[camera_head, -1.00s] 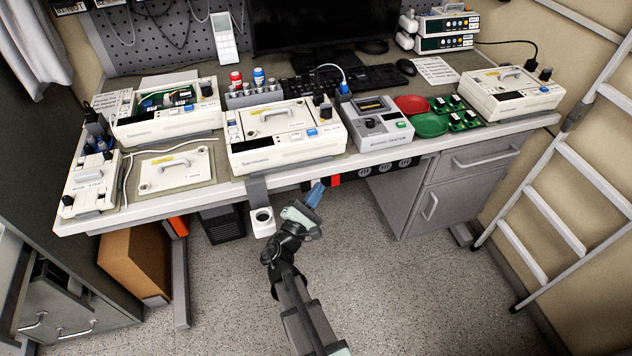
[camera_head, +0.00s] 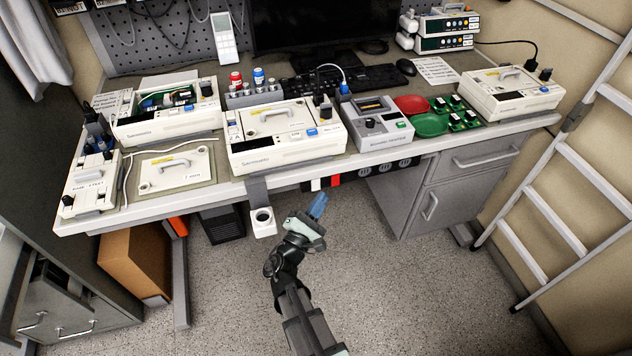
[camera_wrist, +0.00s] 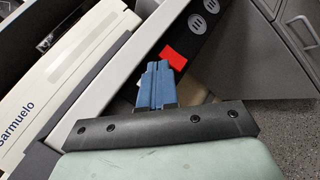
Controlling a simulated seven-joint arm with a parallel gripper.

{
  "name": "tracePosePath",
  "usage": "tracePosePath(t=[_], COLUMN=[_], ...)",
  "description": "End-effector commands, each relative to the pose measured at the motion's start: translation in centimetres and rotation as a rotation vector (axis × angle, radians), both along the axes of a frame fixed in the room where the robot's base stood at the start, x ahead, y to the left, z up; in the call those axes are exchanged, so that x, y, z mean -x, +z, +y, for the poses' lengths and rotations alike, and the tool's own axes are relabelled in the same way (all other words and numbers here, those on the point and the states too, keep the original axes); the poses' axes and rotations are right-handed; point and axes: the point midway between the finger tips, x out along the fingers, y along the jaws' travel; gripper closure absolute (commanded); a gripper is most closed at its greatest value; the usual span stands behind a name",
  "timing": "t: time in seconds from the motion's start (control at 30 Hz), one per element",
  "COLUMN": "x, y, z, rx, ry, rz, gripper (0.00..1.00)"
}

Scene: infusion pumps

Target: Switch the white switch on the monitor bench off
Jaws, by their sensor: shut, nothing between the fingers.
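The white switch (camera_head: 316,184) sits on the dark strip under the front edge of the monitor bench (camera_head: 220,186), just left of a red switch (camera_head: 336,179). My gripper (camera_head: 320,196) is shut and empty, with its blue fingers pointing up at the strip just below and in front of the white switch. Whether the fingers touch it I cannot tell. In the wrist view the closed fingers (camera_wrist: 156,80) are close to the red switch (camera_wrist: 174,58). Which way the white switch is tilted is too small to tell.
Round sockets (camera_head: 384,168) line the strip to the right. A white cup-shaped holder (camera_head: 263,222) hangs from the bench edge just left of my gripper. Pumps (camera_head: 285,138) and a tester (camera_head: 376,126) stand on top. Open floor lies in front.

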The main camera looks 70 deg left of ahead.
Motion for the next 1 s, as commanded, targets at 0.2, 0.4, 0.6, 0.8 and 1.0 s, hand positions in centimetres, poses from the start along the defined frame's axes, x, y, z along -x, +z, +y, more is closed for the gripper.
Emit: tracePosePath(t=[0.2,0.4,0.6,0.8,1.0], x=[0.0,0.0,0.0,0.0,-0.2], y=[-0.2,-0.4,-0.4,-0.4,-0.5], z=[-2.0,-3.1,-3.1,-3.1,-3.2], rx=[0.001,0.001,0.001,0.001,0.000], ry=[0.000,0.000,0.000,0.000,-0.005], rz=[0.000,-0.001,-0.001,-0.001,0.005], gripper=[1.00,1.00,1.00,1.00,1.00])
